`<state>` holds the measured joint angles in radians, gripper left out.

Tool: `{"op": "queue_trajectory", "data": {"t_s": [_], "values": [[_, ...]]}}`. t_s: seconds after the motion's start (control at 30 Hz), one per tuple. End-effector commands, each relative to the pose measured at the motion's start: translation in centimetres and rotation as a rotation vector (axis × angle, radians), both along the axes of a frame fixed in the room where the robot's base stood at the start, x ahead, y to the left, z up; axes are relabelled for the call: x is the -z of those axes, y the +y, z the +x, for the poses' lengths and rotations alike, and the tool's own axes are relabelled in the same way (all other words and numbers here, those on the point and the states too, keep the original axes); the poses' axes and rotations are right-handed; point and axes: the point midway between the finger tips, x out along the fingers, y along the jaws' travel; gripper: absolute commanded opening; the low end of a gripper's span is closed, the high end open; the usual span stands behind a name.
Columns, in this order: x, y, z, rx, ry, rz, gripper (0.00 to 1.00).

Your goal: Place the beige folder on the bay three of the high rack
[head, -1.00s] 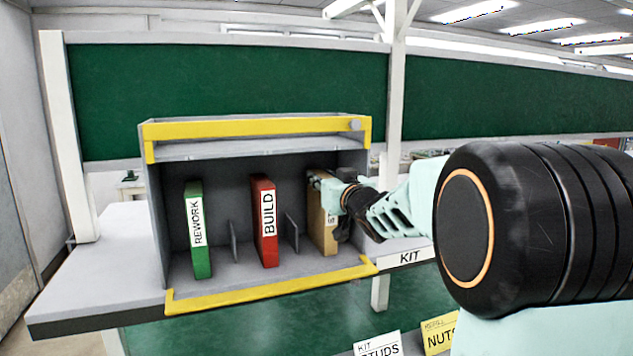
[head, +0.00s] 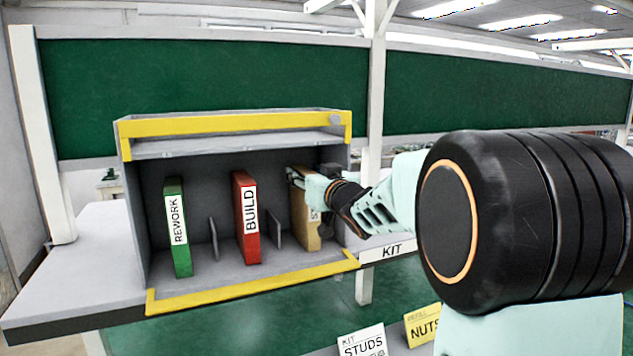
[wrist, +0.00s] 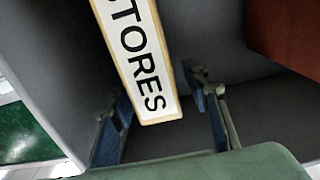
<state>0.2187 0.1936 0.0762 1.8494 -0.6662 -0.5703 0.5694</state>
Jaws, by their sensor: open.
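The beige folder (head: 302,221) stands upright in the right-hand bay of the grey rack (head: 290,279), which has yellow edging. Its white label reads STORES in the wrist view (wrist: 143,55). My gripper (head: 314,190) is at the folder's upper front in the head view and partly covers it. In the wrist view my gripper's two fingers (wrist: 165,118) are spread apart, one on each side of the folder's labelled edge, with gaps visible.
A green REWORK folder (head: 178,228) stands in the left bay and a red BUILD folder (head: 246,217) in the middle bay. Low grey dividers (head: 274,229) separate the bays. Signs KIT STUDS (head: 362,343) and NUTS (head: 423,325) are below right.

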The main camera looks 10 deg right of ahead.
Motion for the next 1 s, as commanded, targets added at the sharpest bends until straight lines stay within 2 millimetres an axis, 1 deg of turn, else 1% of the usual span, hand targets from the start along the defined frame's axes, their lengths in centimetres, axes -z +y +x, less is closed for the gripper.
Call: {"op": "queue_trajectory", "data": {"t_s": [0.3, 0.5, 0.6, 0.7, 1.0], "values": [[-0.1, -1.3, -6.0, 0.002, -0.001, -0.001, 0.43], [-0.1, -1.8, -9.1, 0.001, 0.000, -0.001, 0.43], [-0.1, -2.0, -10.1, 0.001, 0.000, -0.001, 0.43], [0.0, -2.1, -10.6, 0.001, 0.001, 0.000, 0.43], [0.1, -2.2, -10.8, 0.000, 0.000, 0.000, 0.43]]}}
